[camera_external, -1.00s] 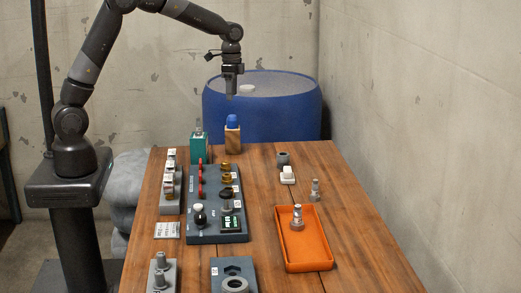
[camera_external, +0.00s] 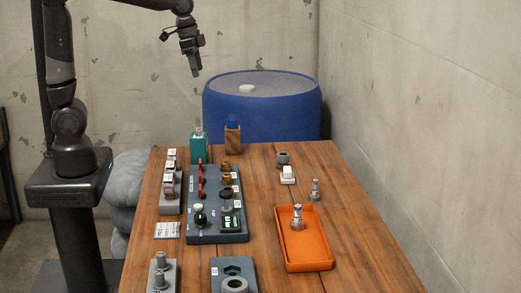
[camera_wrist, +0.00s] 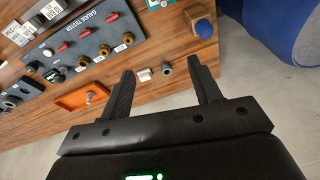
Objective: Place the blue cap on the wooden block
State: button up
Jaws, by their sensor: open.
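The blue cap (camera_external: 232,120) sits on top of the wooden block (camera_external: 232,139) at the far end of the table. In the wrist view the blue cap (camera_wrist: 203,28) and the wooden block (camera_wrist: 196,14) show near the top right. My gripper (camera_external: 195,73) is high in the air, left of and above the block, apart from it. In the wrist view my gripper (camera_wrist: 163,80) has its two fingers spread wide with nothing between them.
A green block (camera_external: 198,146) stands just left of the wooden block. A grey gauge tester panel (camera_external: 205,215), an orange tray (camera_external: 280,251) and several small fittings lie on the table. A blue barrel (camera_external: 262,112) stands behind the table.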

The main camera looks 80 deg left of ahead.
jog(key=s+d+t, duration=0.1)
jog(key=s+d, duration=0.1)
jog(key=s, duration=0.4)
jog(key=s+d+n+t, duration=0.1)
jog(key=s+d, duration=0.2)
jog(key=s, duration=0.3)
jog(key=s+d+f+t, duration=0.1)
jog(key=s+d, duration=0.2)
jog(key=s, duration=0.3)
jog(key=shift+d+n+h, duration=0.25)
jog(key=shift+n+h, duration=0.05)
jog(key=shift+f, duration=0.1)
